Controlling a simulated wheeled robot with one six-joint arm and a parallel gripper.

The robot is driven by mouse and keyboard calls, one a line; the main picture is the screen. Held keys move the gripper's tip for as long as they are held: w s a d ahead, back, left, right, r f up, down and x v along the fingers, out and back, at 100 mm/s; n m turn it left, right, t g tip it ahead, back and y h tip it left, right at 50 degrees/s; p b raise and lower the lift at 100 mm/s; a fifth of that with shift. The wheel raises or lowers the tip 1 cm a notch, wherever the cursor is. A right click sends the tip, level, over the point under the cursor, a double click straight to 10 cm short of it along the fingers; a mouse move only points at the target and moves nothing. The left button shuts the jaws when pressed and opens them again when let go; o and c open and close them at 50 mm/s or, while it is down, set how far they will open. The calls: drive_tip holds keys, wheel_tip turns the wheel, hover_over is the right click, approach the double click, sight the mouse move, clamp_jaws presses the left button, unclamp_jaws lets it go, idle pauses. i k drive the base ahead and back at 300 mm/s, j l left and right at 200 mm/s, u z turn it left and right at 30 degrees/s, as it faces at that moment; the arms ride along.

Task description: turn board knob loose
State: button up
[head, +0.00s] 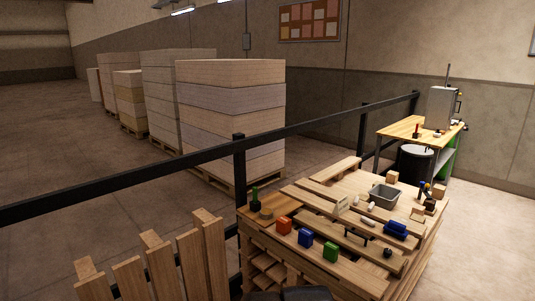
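A pallet stack (405,262) used as a work surface stands at the lower right in the head view. A small dark round piece (387,253) sits near its front right edge. It may be the board knob, but it is too small to be sure. Whether any knob is tight or loose cannot be told. My gripper is not in view; only a dark shape cut off by the bottom edge shows, and I cannot tell what it is.
On the pallet lie orange (284,225), blue (305,237) and green (330,251) blocks, a grey bin (384,196) and a dark blue piece (396,229). A black rail (140,174) runs behind. Upright planks (190,263) stand left. A workbench (402,128) stands at the back right.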

sight(387, 252)
drive_tip(key=z, duration=1)
drive_tip(key=i+l+u, duration=0.6)
drive_tip(key=i, duration=0.1)
